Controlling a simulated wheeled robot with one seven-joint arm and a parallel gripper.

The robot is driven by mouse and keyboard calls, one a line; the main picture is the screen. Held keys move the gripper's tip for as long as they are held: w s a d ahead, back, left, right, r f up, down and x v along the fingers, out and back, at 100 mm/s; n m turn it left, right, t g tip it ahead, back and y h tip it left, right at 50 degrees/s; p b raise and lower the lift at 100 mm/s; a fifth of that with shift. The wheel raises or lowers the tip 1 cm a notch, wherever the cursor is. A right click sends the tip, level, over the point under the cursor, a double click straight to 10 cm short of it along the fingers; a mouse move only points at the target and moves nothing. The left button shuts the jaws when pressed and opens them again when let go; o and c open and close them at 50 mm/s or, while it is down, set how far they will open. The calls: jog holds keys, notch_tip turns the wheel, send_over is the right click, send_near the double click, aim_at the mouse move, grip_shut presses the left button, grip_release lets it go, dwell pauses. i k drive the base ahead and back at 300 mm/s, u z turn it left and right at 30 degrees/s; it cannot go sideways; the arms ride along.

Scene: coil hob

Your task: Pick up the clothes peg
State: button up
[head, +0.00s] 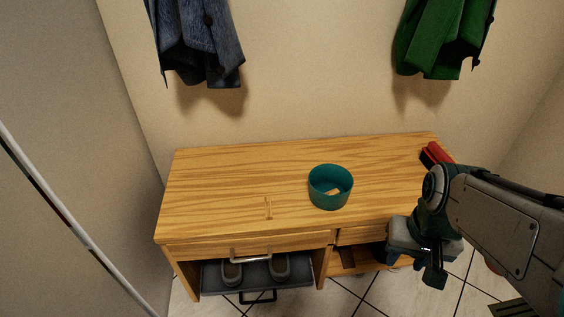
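A thin, wood-coloured piece that looks like the clothes peg (268,207) lies on the bench top, left of the teal bowl. Its colour almost matches the bench, so its outline is faint. Another small pale wooden piece (334,191) lies inside the teal bowl (330,188); I cannot tell what it is. My gripper (432,276) is at the lower right, in front of the bench's right part, well apart from both pieces. It points downward, and I cannot make out the gap between its fingers.
The wooden bench (225,180) has a drawer with a handle and open shelves below. Grey shoes (232,271) stand on a dark pull-out tray. A red and black object (435,155) lies at the top's right end. Blue (200,45) and green (440,40) jackets hang above. The top's left half is mostly clear.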

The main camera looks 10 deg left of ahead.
aim_at(269, 210)
jog(key=u, duration=1.15)
jog(key=i, duration=0.5)
jog(key=k, duration=1.35)
jog(key=u, duration=0.55)
jog(key=i, duration=1.35)
jog(key=z, duration=1.5)
